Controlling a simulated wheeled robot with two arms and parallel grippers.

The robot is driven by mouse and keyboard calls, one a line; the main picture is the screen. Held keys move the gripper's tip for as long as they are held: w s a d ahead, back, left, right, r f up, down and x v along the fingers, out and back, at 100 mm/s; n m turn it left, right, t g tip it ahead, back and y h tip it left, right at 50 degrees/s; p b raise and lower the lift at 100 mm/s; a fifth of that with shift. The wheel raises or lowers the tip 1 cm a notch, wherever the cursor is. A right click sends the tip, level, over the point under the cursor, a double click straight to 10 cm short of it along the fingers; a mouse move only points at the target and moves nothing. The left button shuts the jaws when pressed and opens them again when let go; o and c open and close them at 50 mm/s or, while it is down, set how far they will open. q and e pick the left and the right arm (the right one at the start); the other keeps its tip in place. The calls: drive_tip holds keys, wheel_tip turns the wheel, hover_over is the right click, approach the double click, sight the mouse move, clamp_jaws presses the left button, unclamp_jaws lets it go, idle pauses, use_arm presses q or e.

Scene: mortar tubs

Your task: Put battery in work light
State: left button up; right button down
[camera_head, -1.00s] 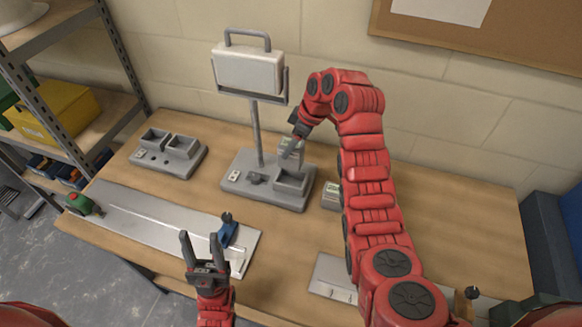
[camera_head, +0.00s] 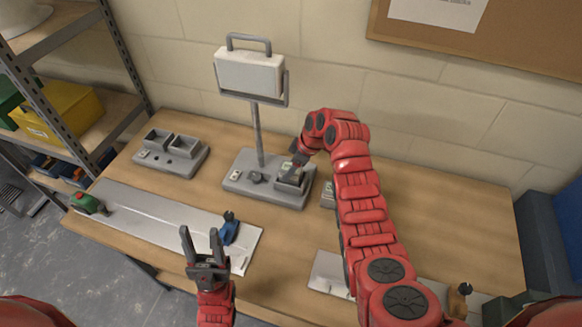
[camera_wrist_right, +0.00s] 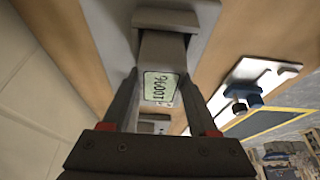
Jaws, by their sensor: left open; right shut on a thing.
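The work light stands on the bench with a white lamp head (camera_head: 250,74) on a post and a grey base (camera_head: 243,185) with a box-shaped socket (camera_head: 290,190). My right gripper (camera_head: 298,162) is shut on a grey battery (camera_head: 286,167) at the socket. The battery's lower part seems to be within the socket walls; how deep it sits I cannot tell. In the right wrist view the battery (camera_wrist_right: 161,52) shows a pale label with digits between the fingers, its far end at the socket (camera_wrist_right: 166,18). My left gripper (camera_head: 203,248) is open and empty over the bench's front.
A grey charger (camera_head: 168,155) with two bays is on the left. Another battery (camera_head: 328,195) stands right of the base, partly hidden by my right arm. A metal plate (camera_head: 150,218) with a blue clamp (camera_head: 230,230) lies in front.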

drive_tip(key=shift+c, duration=0.8)
unclamp_jaws()
drive_tip(key=shift+r, duration=0.2)
drive_tip(key=b+v, duration=0.2)
drive_tip(key=v, duration=0.1)
drive_tip(key=shift+d, duration=0.15)
drive_tip(key=v, duration=0.4)
drive_tip(key=shift+b, duration=0.3)
drive_tip(key=shift+p+v, duration=2.15)
drive_tip(key=shift+v, duration=0.2)
